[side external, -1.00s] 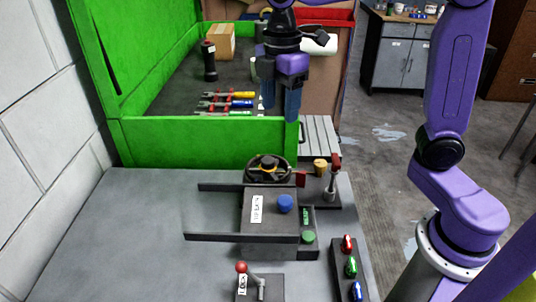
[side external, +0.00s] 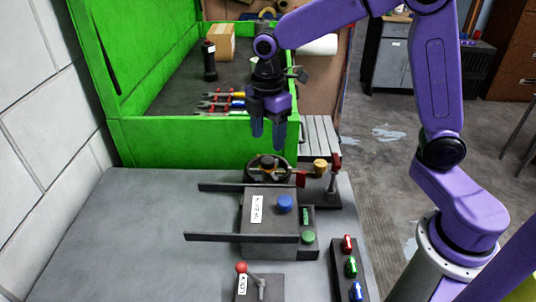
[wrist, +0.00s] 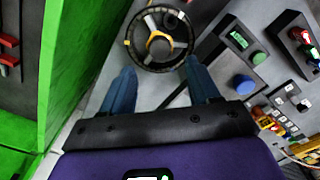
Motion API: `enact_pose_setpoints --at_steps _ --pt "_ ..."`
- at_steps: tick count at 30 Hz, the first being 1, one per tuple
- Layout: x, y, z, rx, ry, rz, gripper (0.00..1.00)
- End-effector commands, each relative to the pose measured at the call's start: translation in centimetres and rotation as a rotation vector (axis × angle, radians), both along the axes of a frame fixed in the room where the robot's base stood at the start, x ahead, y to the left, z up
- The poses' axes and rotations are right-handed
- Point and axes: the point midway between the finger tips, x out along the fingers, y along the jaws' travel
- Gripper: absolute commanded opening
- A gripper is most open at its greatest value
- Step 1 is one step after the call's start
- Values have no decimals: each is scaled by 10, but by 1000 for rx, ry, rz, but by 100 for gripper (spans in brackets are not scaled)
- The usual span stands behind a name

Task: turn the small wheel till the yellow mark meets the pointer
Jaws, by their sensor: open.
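The small black wheel (side external: 267,168) stands at the back of the machine, in front of the green wall. It shows whole near the top of the wrist view (wrist: 158,38), with yellow-orange at its hub and small yellowish spots on its rim. I cannot tell which spot is the yellow mark. A red piece (side external: 301,178) sits just right of the wheel in the side view; it may be the pointer. My gripper (side external: 268,138) points down above the wheel, open and empty. In the wrist view its two blue fingers (wrist: 158,78) are spread below the wheel, apart from it.
A post with a red top (side external: 334,170) and a yellow knob (side external: 320,166) stand to the right. The left tabletop is clear.

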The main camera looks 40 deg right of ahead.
Motion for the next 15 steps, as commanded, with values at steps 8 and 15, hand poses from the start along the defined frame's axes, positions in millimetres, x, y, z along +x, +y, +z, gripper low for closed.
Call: enact_pose_setpoints --at_steps 8,15 --pt "-1 0 -47 -2 3 0 61" --pt "-1 0 -64 -1 1 0 61"
